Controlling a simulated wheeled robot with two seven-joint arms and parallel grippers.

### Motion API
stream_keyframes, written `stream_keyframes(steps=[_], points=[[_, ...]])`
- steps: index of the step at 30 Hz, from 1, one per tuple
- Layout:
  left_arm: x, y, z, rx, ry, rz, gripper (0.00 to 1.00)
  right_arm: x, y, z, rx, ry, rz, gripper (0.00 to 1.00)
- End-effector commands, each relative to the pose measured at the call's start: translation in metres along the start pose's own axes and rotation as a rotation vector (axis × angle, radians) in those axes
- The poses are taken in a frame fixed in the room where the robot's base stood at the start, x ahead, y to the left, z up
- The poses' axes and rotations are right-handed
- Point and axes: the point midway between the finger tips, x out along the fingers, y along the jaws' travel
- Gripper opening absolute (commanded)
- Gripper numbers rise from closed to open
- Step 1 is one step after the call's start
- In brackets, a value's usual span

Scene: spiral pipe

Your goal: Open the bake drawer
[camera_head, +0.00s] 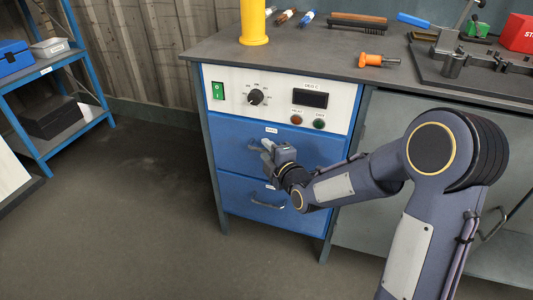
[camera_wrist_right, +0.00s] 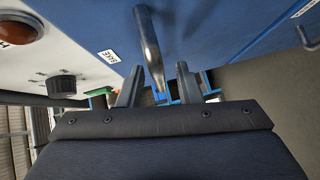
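The bake drawer (camera_head: 232,138) is the upper blue drawer under the white control panel, and its front looks flush with the cabinet. Its label shows in the right wrist view (camera_wrist_right: 108,57), reading "BAKE". My right gripper (camera_head: 267,152) is at the drawer's handle, hiding most of it in the head view. In the right wrist view, the metal handle (camera_wrist_right: 150,45) reaches down between the two fingers of my right gripper (camera_wrist_right: 160,80). The fingers stand apart, with gaps beside the handle. My left gripper is in neither view.
A lower blue drawer (camera_head: 235,188) with its own handle sits below. The control panel (camera_head: 238,88) has a dial, a green switch and lamps. A workbench top (camera_head: 330,55) with tools lies above. A blue shelf rack (camera_head: 62,125) stands left; the floor (camera_head: 130,210) between is clear.

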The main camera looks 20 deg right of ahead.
Motion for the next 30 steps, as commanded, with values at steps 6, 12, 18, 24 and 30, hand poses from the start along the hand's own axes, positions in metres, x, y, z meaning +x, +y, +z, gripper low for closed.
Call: stream_keyframes(steps=[6,12,18,24,30], points=[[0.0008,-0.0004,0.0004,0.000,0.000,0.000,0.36,0.0050,-0.0001,-0.0005,0.000,0.001,-0.001,0.32],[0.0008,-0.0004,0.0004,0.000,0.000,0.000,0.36,0.0048,0.0000,-0.0004,0.001,0.001,-0.001,0.21],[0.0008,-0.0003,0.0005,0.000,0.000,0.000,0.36,0.0046,0.0000,-0.0003,0.001,0.001,-0.001,0.00],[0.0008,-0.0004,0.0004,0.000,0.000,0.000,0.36,0.0045,-0.0001,-0.0002,0.001,0.000,-0.001,0.00],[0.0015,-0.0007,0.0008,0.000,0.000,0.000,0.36,0.0078,-0.0005,-0.0031,0.000,0.001,-0.002,0.00]])
